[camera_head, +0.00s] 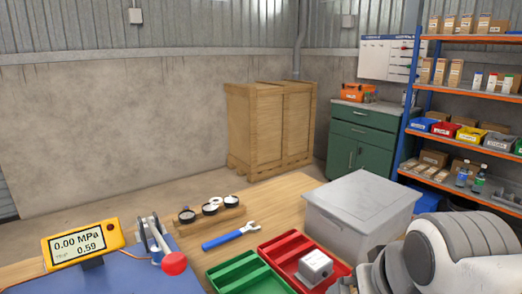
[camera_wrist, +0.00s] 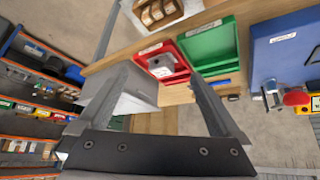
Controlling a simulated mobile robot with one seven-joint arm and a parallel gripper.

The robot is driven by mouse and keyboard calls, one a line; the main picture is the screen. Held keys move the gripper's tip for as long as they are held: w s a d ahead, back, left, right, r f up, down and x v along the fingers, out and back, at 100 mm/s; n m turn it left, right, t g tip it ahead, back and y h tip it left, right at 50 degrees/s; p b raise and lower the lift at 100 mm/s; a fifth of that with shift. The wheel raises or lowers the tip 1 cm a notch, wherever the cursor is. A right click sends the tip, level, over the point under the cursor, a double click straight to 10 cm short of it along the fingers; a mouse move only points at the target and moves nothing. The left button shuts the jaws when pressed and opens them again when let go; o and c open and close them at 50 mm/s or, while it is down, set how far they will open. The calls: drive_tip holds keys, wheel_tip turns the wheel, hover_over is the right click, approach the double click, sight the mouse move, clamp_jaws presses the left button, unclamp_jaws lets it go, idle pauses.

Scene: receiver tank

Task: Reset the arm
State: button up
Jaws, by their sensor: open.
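My gripper (camera_wrist: 160,76) shows in the wrist view with its two fingers spread wide and nothing between them. It hangs in the air above the workbench, with the red tray (camera_wrist: 188,69) and the grey box (camera_wrist: 112,104) beyond its fingers. In the head view my arm reaches in at the lower right; my fingers do not show there. A white-grey block (camera_head: 314,264) sits in the red tray (camera_head: 277,248). The green tray (camera_head: 234,278) beside it looks empty.
The grey box (camera_head: 362,207) stands on the bench close to my arm. A blue-handled wrench (camera_head: 229,237), gauges on a wooden holder (camera_head: 211,214), a yellow pressure meter (camera_head: 83,244) and a red-knobbed lever (camera_head: 174,263) are also there. A shelf (camera_head: 464,120) stands at right.

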wheel_tip(320, 180, up, 14)
drive_tip(key=s+a+g+p, duration=0.1)
drive_tip(key=s+p, duration=0.1)
drive_tip(key=p, duration=1.4)
drive_tip(key=shift+s+r, duration=0.15)
drive_tip(key=shift+s, duration=0.2)
drive_tip(key=shift+a, duration=0.1)
